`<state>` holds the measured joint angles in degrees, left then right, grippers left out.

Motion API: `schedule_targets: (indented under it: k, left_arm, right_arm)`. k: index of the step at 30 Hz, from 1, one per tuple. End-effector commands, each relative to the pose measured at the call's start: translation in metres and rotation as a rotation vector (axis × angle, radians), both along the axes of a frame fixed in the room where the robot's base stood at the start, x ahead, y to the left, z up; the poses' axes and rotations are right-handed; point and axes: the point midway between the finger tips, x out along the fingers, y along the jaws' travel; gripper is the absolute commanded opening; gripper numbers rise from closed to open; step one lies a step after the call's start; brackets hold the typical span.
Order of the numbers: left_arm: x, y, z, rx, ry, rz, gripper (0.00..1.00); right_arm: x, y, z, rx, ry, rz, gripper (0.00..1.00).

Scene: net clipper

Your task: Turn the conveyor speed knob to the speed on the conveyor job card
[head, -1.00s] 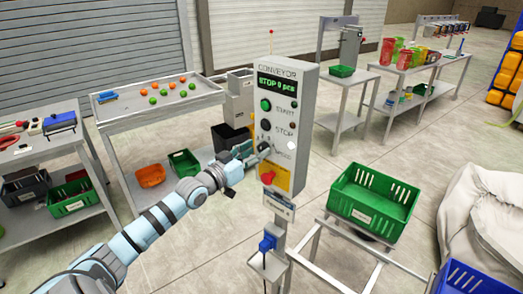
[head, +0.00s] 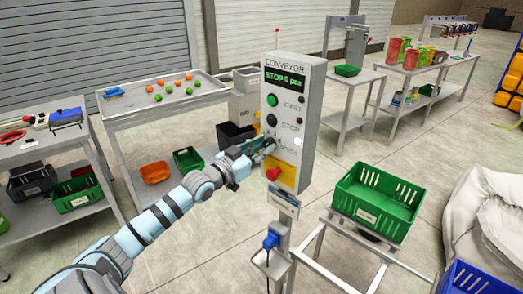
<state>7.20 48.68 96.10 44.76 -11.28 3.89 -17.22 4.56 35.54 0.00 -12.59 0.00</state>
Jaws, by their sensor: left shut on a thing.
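The grey conveyor control box (head: 304,130) stands on a post in the middle of the head view. Its green display (head: 285,80) reads STOP and what looks like 0 pcs. Below it are a green START button (head: 272,101), a black STOP button (head: 271,121) and a red knob on a yellow plate (head: 274,174). My left gripper (head: 268,146) is at the panel below the STOP button, shut on the speed knob, which its fingers mostly hide. The knob's setting cannot be read. A small card (head: 285,203) hangs under the box; its text is too small to read. My right gripper is not in view.
A green crate (head: 377,201) stands on a frame right of the post. A blue device (head: 269,241) sits on the post's lower bracket. A table with orange and green balls (head: 120,112) stands behind my left arm. A white sack (head: 485,210) is at the right.

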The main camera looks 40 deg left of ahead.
Motion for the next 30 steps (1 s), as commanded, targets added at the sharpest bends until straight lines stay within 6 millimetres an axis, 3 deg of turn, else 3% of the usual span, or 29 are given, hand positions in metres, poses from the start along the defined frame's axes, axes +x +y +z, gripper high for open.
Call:
schedule_targets:
  k: [15,30]
  left_arm:
    - [0.000,0.000,-0.003,0.390,-0.027,0.000,0.00]
    - [0.000,0.000,-0.001,0.527,-0.034,0.001,0.00]
  right_arm:
    - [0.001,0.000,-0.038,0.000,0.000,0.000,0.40]
    - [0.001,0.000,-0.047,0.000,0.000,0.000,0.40]
